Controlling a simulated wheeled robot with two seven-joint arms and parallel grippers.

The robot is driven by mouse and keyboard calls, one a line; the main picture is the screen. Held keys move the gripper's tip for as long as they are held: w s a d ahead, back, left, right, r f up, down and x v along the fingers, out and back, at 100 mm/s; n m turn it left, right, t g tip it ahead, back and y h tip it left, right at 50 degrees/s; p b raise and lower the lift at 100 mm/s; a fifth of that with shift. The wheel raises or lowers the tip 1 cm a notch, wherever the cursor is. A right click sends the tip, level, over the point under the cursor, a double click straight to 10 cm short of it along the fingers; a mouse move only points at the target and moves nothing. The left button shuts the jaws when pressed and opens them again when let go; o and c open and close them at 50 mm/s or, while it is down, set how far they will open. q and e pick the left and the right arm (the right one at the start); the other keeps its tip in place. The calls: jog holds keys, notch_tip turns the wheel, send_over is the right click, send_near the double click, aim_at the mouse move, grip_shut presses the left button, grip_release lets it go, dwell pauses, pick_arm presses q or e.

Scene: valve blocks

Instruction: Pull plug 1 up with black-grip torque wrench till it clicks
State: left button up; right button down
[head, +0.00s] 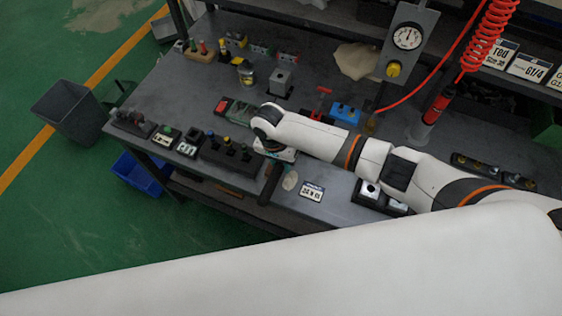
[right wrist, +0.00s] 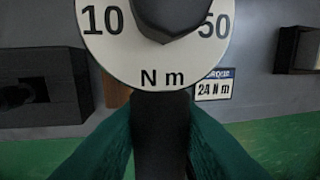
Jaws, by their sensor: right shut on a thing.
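My right gripper (right wrist: 160,140) is shut on the black grip of the torque wrench (right wrist: 160,112); its dark green fingers press on the grip from both sides. The wrench's white dial (right wrist: 112,48) shows 10, 50 and N m, with a dark hub over its upper middle. In the head view my right arm reaches in from the right over the front of the bench, and a dark handle (head: 270,184) shows below its wrist. I cannot make out plug 1 or whether the wrench's far end touches anything. My left gripper is not in view.
A card reading 24 N m (head: 312,190) lies at the bench front; it also shows in the right wrist view (right wrist: 214,86). A black block with several knobs (head: 228,152) stands left of my wrist. A gauge panel (head: 408,42) and red coiled hose (head: 487,38) are at the back right.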

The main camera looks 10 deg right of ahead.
jog(key=shift+f+b, duration=0.3)
jog(key=shift+f, duration=0.35)
jog(key=shift+w+a, duration=0.1)
jog(key=shift+w+a+m, duration=0.75)
jog(key=shift+a+m, duration=0.15)
jog(key=shift+m, duration=0.1)
jog(key=shift+w+a+m+b, duration=0.4)
jog(key=shift+w+a+m, duration=0.45)
jog(key=shift+w+m, duration=0.1)
jog(key=shift+w+a+m+g+b, duration=0.3)
jog(key=shift+w+a+m+b, duration=0.05)
jog(key=shift+w, duration=0.15)
jog(key=shift+w+a+m+y+b, duration=0.3)
jog(key=shift+w+m+b, duration=0.05)
jog(key=shift+w+m, duration=0.2)
